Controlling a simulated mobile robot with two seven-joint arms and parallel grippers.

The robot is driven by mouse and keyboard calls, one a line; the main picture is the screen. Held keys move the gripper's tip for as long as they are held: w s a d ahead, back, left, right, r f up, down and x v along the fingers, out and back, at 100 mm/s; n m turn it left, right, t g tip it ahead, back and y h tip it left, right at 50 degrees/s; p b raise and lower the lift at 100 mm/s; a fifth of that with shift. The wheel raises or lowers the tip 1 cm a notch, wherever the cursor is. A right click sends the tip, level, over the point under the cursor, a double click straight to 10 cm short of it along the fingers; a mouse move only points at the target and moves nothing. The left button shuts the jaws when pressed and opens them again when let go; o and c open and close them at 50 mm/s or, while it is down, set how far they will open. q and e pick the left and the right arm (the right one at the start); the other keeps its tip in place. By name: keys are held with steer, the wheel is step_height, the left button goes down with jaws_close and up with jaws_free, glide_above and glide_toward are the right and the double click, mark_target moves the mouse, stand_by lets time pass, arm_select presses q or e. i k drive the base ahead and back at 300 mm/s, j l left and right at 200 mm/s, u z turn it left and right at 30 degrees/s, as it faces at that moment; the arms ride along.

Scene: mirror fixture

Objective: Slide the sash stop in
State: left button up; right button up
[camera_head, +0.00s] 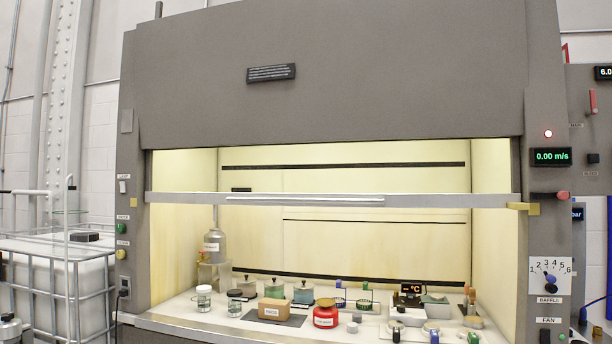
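The fume hood's sash is partly raised, and its grey sash bar (420,200) runs level across the opening. At the bar's right end a yellow block (532,208) sits against the right post. Just right of it, on the post, a red-ended knob (563,196) sticks out sideways. One of these looks like the sash stop, but I cannot tell for sure which part slides. A small yellow piece (148,197) also sits at the bar's left end. Neither of my grippers is in view.
The hood's work surface holds a red jar (326,314), a cardboard-brown box (272,310) and several bottles. A baffle dial (550,282) and a green 0.00 m/s display (552,157) are on the right post. A caged white tank (60,290) stands at left.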

mark_target(561, 195)
steer(key=z, duration=1.25)
steer(key=i+u, duration=0.1)
steer(key=i, duration=2.55)
